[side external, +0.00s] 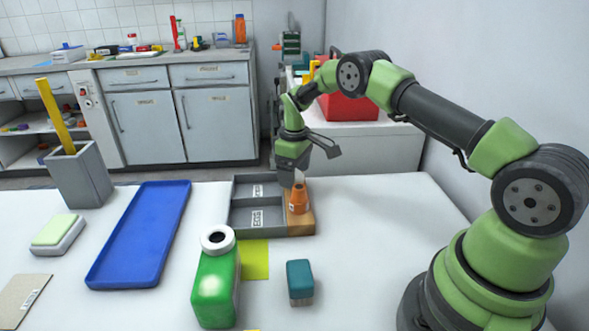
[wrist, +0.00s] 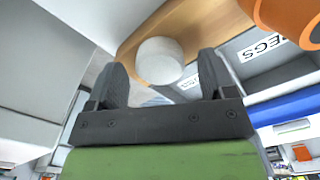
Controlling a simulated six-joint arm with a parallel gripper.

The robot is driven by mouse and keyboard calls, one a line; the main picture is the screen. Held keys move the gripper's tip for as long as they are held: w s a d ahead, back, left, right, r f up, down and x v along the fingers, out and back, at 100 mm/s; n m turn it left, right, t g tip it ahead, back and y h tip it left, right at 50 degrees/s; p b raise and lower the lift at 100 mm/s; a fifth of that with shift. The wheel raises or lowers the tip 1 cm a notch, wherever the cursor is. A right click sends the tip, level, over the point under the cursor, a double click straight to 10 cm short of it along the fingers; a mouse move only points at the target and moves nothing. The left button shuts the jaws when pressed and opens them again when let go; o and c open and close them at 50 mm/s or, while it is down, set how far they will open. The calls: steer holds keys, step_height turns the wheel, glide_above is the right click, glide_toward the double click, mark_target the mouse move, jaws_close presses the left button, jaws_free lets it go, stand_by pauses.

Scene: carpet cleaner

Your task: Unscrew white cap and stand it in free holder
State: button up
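The green bottle (side external: 213,285) stands upright on the table, and its white-rimmed neck (side external: 217,239) shows a dark opening on top. The white cap (wrist: 160,62) is over the wooden holder block (wrist: 185,22), just beyond my fingertips in the wrist view. My gripper (wrist: 162,78) is open, with a gap on each side of the cap. In the side view my gripper (side external: 297,172) is low over the back of the wooden block (side external: 303,224). An orange cone-shaped piece (side external: 298,197) stands at the block's front and partly hides the cap there. Whether the cap is fully seated cannot be told.
A grey divided tray (side external: 257,205) adjoins the block on the left. A blue tray (side external: 140,235), a grey bin (side external: 80,175) and a white-green sponge (side external: 57,233) lie further left. A teal block (side external: 300,280) and a yellow note (side external: 255,259) are near the bottle. The table's right side is clear.

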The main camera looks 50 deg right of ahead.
step_height(320, 180, up, 10)
stand_by(0.7)
stand_by(0.4)
steer(key=s+a+r+m+t, duration=0.15)
steer(key=s+a+r, duration=0.25)
steer(key=r, duration=0.4)
steer(key=s+a+r+m+t, duration=0.15)
steer(key=s+a+r, duration=0.25)
steer(key=r, duration=0.4)
steer(key=s+a+m+t+y, duration=0.1)
steer(key=s+a+m+t, duration=0.1)
steer(key=s, duration=0.7)
steer(key=s+a+m+t+y, duration=0.1)
steer(key=s+a, duration=0.3)
steer(key=s, duration=0.6)
steer(key=shift+s+a+r+m+t, duration=0.2)
steer(key=shift+r+m+t, duration=0.25)
steer(key=shift+t, duration=0.15)
